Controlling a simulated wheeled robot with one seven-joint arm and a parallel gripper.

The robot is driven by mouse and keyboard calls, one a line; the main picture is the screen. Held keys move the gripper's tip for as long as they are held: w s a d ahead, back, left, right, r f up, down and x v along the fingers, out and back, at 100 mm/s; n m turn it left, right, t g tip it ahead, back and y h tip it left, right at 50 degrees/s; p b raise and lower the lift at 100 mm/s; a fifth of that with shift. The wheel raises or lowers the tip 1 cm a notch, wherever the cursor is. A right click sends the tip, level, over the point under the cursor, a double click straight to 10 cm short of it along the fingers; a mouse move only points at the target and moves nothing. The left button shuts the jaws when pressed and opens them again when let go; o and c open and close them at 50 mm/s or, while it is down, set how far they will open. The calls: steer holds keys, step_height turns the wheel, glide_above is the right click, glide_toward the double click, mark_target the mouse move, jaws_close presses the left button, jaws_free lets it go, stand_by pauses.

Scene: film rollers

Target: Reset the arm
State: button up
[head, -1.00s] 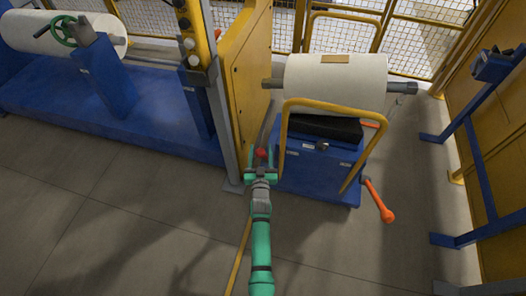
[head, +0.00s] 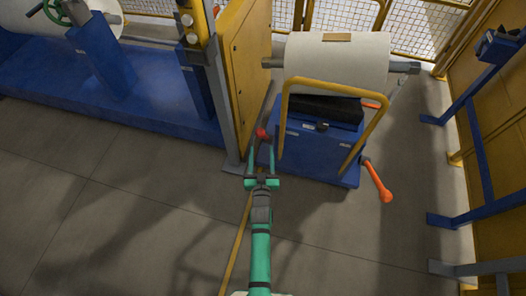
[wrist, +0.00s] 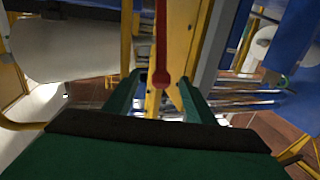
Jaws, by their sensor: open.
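My gripper (head: 261,158) is at the end of my green arm, in the middle of the head view. Its two green fingers are apart, and they also show in the wrist view (wrist: 160,92). A red knob (head: 262,133) shows just beyond the fingertips, in line with the space between them.
Right of my gripper stands a blue cart (head: 318,158) with a yellow handle frame (head: 333,86), a white roll (head: 338,62) and an orange lever (head: 378,182). A yellow panel (head: 238,80) and a blue machine base (head: 120,100) are at left. The grey floor (head: 130,220) is clear at lower left.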

stand_by(0.6)
steer(key=s+d+r+g, duration=0.1)
steer(key=s, duration=1.1)
steer(key=s+d+r, duration=0.1)
steer(key=s+r, duration=0.1)
steer(key=s, duration=1)
steer(key=s+d+r+g+h, duration=0.1)
steer(key=s+r, duration=1.2)
steer(key=s, duration=0.2)
steer(key=shift+s+d+r+m+g, duration=0.15)
steer(key=shift+d+r+m+g, duration=0.15)
steer(key=shift+m, duration=0.1)
steer(key=shift+a+f, duration=0.1)
steer(key=shift+s+d, duration=0.15)
steer(key=shift+d, duration=0.2)
steer(key=shift+s+a, duration=0.1)
